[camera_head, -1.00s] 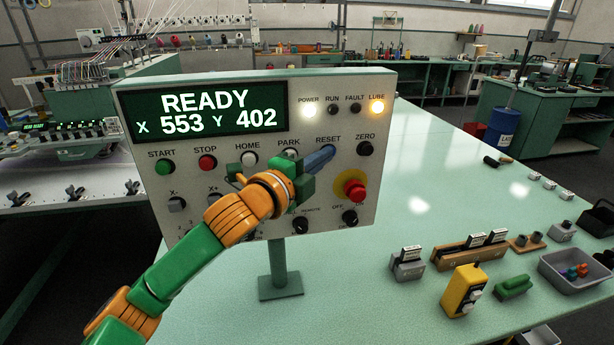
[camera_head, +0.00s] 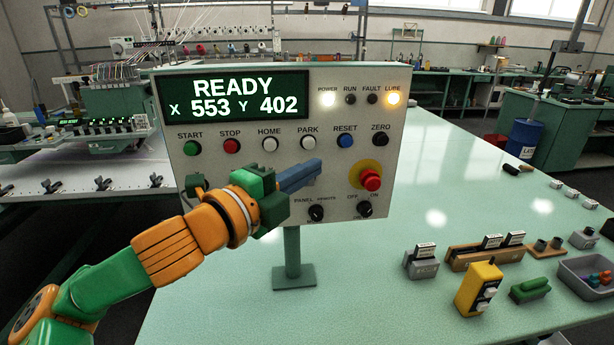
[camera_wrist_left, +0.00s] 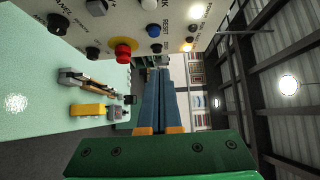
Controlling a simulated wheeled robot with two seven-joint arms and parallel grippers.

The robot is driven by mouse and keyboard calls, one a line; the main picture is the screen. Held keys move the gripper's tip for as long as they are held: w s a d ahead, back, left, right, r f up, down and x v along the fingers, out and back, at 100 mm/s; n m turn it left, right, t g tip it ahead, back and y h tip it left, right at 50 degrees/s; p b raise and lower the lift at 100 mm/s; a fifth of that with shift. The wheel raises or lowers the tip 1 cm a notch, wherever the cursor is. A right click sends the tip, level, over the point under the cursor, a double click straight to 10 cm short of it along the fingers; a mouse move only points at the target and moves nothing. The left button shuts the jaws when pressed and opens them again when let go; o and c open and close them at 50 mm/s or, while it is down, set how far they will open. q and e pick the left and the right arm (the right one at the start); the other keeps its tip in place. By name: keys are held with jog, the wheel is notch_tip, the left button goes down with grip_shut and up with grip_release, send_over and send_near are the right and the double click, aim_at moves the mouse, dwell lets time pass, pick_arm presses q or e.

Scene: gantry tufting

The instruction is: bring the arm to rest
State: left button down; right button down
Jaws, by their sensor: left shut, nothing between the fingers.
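My left arm, orange and green, comes in from the lower left in the head view. Its gripper (camera_head: 303,176), with blue fingers, is shut and empty in front of the control panel (camera_head: 235,168), below the PARK and RESET buttons. In the left wrist view the shut fingers (camera_wrist_left: 160,82) point past the panel's edge, with the panel along the top left. The panel display (camera_head: 233,96) reads READY, X 553 Y 402. The blue RESET button (camera_head: 345,140) and red stop knob (camera_head: 370,179) are clear of the fingers. The arm hides the lower left controls. My right gripper is not in view.
The panel stands on a post on a pale green table (camera_head: 390,290). To the right are a yellow box with buttons (camera_head: 479,289), a green block (camera_head: 529,290), labelled holders (camera_head: 485,252) and a grey tray (camera_head: 590,279). The middle of the table is clear.

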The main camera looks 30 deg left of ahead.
pick_arm(q)
jog(key=shift+w+a+f, duration=0.15)
jog(key=shift+w, duration=0.2)
jog(key=shift+s, duration=0.15)
